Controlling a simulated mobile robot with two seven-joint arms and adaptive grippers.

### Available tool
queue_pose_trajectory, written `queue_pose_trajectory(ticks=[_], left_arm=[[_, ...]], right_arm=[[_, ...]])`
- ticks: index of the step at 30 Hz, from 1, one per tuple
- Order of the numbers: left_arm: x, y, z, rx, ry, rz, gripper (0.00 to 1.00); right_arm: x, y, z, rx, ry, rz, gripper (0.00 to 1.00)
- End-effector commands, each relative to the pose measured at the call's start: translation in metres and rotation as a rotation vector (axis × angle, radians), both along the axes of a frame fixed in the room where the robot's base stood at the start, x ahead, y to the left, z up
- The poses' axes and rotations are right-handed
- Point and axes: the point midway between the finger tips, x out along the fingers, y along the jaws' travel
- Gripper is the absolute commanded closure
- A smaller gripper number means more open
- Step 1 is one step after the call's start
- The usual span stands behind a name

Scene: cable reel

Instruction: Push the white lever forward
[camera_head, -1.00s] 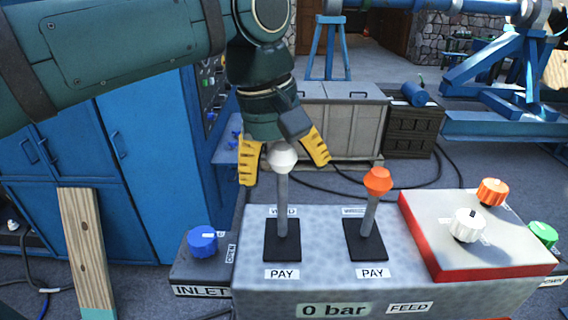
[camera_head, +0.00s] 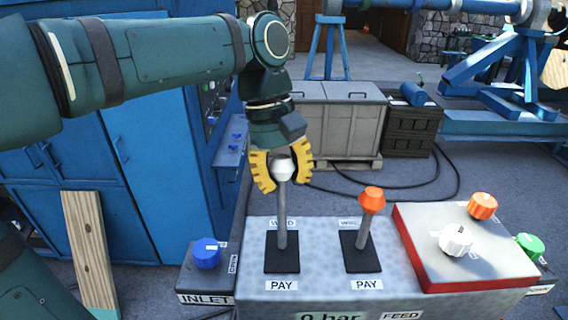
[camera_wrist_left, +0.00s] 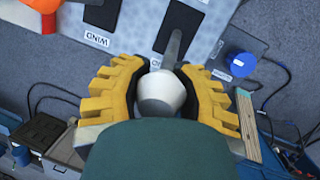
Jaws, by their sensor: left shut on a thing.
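The white lever (camera_head: 283,205) stands on the left of the grey control panel (camera_head: 322,262), a grey rod with a white knob rising from a black plate. My left gripper (camera_head: 281,178) is shut around the white knob, with a yellow finger on each side. In the left wrist view the white knob (camera_wrist_left: 161,93) sits between the yellow fingers of the left gripper (camera_wrist_left: 160,88). The lever is close to upright, its top tilted slightly. My right gripper is not in view.
An orange-knobbed lever (camera_head: 371,201) stands just right of the white one. A red-edged box (camera_head: 415,262) carries white and orange dials. A blue knob (camera_head: 206,252) is at the left on the inlet box. Blue cabinets (camera_head: 150,150) stand behind left.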

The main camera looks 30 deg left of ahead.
Motion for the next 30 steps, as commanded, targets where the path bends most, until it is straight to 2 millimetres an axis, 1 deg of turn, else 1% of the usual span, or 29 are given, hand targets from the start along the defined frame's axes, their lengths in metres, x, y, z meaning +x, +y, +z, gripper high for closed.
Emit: queue_pose_trajectory(ticks=[1, 3, 6, 9, 13, 22, 23, 24, 26, 27, 30], left_arm=[[0.005, 0.003, 0.008, -0.017, 0.02, 0.004, 1.0], [0.01, 0.006, 0.007, -0.04, 0.056, 0.004, 1.0], [0.016, 0.01, 0.004, -0.069, 0.102, 0.005, 1.0], [0.02, 0.012, 0.001, -0.091, 0.135, 0.004, 1.0], [0.023, 0.014, -0.002, -0.106, 0.156, 0.004, 1.0], [0.023, 0.014, -0.004, -0.11, 0.158, 0.004, 1.0], [0.023, 0.014, -0.004, -0.109, 0.158, 0.005, 0.67], [0.023, 0.014, -0.004, -0.109, 0.158, 0.005, 0.53], [0.023, 0.014, -0.004, -0.109, 0.159, 0.005, 0.32], [0.023, 0.014, -0.005, -0.109, 0.16, 0.004, 0.26], [0.022, 0.014, -0.005, -0.108, 0.162, 0.004, 0.26]], right_arm=[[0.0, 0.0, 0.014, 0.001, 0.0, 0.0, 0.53], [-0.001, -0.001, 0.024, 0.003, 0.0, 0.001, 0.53], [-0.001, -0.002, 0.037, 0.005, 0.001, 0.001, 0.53], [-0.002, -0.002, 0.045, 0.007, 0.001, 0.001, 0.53], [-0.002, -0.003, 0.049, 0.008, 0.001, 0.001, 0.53], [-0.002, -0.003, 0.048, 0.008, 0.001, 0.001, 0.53], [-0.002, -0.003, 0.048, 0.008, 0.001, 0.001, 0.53], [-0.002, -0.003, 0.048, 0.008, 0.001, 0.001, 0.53], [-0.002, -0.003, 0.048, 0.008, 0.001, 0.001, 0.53], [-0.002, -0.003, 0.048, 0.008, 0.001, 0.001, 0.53], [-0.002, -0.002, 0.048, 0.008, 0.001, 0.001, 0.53]])
